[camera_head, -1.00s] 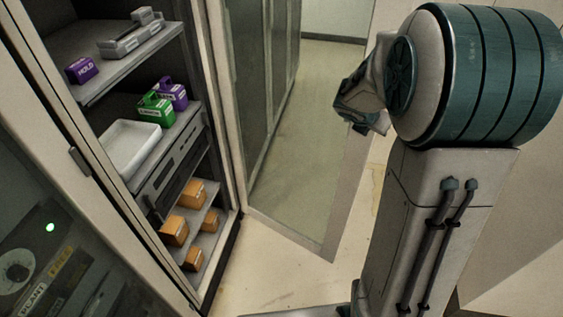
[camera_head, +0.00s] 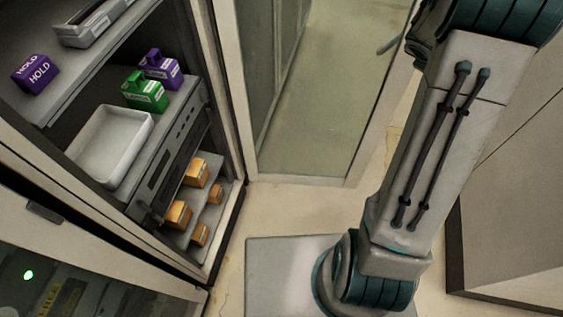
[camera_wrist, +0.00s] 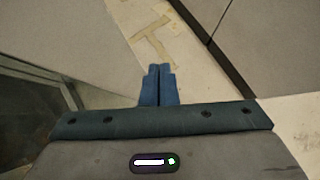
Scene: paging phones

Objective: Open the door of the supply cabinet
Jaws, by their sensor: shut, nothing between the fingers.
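The supply cabinet (camera_head: 228,120) stands open at the left in the head view, its shelves exposed. Its glass-panelled door (camera_head: 315,95) stands swung out from the cabinet's right side, with a wide gap at the front. A dark bar handle (camera_head: 397,38) shows near the door's outer edge. In the wrist view, my gripper (camera_wrist: 158,70) has its two blue fingers together, with nothing between them. It is apart from the handle, which that view does not show. A framed dark pane, probably the door (camera_wrist: 38,95), lies at its left. In the head view the fingers are not visible.
The shelves hold a purple box (camera_head: 35,73), a green box (camera_head: 146,92), a white tray (camera_head: 112,145) and several orange boxes (camera_head: 178,214). A neighbouring cabinet (camera_head: 60,235) is at lower left. A grey block (camera_head: 510,240) stands at right. Floor (camera_head: 300,210) before the door is clear.

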